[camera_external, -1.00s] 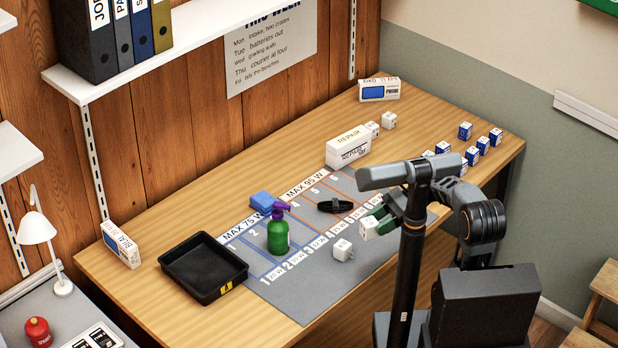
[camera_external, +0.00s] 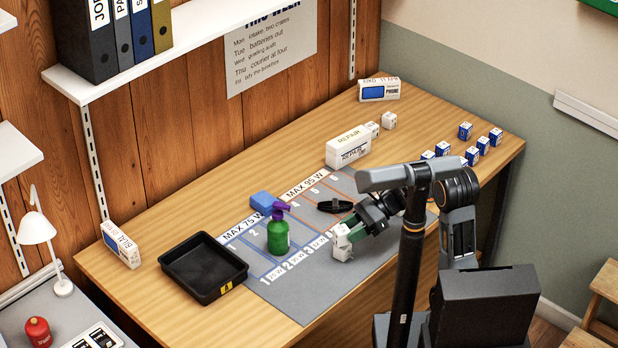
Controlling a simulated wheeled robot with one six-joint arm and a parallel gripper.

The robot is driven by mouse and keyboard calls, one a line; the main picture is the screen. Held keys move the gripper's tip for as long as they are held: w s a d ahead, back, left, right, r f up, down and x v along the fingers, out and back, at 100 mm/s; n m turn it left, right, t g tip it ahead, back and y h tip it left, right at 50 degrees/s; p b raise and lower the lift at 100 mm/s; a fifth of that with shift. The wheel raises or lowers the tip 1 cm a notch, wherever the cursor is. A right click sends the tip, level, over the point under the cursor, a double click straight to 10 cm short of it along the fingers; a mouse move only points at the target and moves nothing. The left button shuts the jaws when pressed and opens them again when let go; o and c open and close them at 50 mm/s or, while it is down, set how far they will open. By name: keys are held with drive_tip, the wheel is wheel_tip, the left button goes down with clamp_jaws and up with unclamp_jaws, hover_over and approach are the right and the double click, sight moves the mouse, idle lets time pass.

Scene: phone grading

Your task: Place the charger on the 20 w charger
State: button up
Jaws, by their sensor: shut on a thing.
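My gripper (camera_external: 350,233) is shut on a small white charger (camera_external: 341,231) over the front part of the grey mat (camera_external: 300,292). Another white cube-shaped charger (camera_external: 342,251) rests on the mat right below it. The held charger is at the top of the lower one; I cannot tell whether they touch or a thin gap is left. The print on both is too small to read, so I cannot confirm the 20 W marking. The gripper comes in from the right, and its fingers hide part of the held charger.
A green spray bottle (camera_external: 278,236) stands on the mat to the left. A black tray (camera_external: 203,268) is at left. Blue-and-white boxes (camera_external: 483,145) stand at right.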

drive_tip(key=shift+f, duration=0.7)
drive_tip(key=shift+f, duration=0.2)
drive_tip(key=o, duration=1)
drive_tip(key=shift+c, duration=0.2)
drive_tip(key=shift+r, duration=0.1)
